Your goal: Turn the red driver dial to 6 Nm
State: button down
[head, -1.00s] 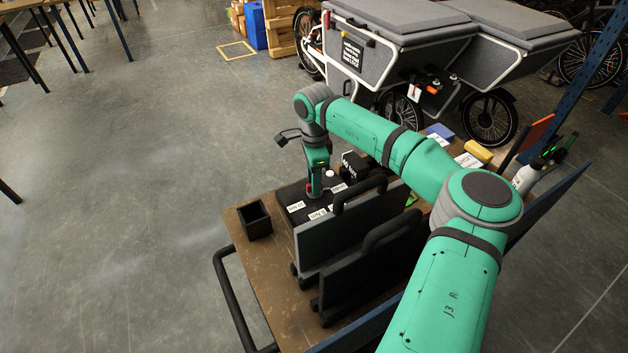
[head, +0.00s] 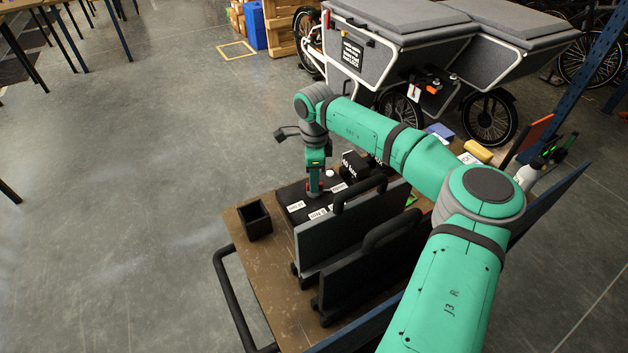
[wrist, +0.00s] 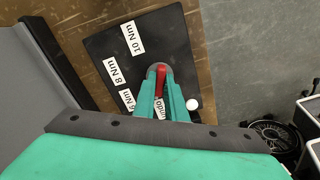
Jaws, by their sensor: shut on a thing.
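The red dial (wrist: 161,82) sits on a black board with white torque labels. In the wrist view, the green fingers of my gripper (wrist: 162,104) close on its red bar from both sides. The "10 Nm" label (wrist: 132,38) is at the upper left, "8 Nm" (wrist: 115,72) below it, and a partly hidden "6 Nm" (wrist: 127,99) lower. Another label is mostly covered by the fingers. The bar runs nearly up and down in that view; which label it points at I cannot tell. In the head view my gripper (head: 314,188) points down onto the board (head: 292,194).
A white round knob (wrist: 193,104) is close to the right finger. A dark open box (head: 255,220) stands at the table's left edge. Grey upright panels with black handles (head: 345,225) stand in front of the board. A small black box (head: 353,166) is behind it.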

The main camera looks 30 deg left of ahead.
jog(key=m, duration=0.4)
jog(key=shift+m, duration=1.7)
jog(key=c, duration=1.8)
grip_release()
jog(key=shift+r, duration=0.1)
notch_tip(320, 180, up, 11)
jog(key=shift+f, duration=0.2)
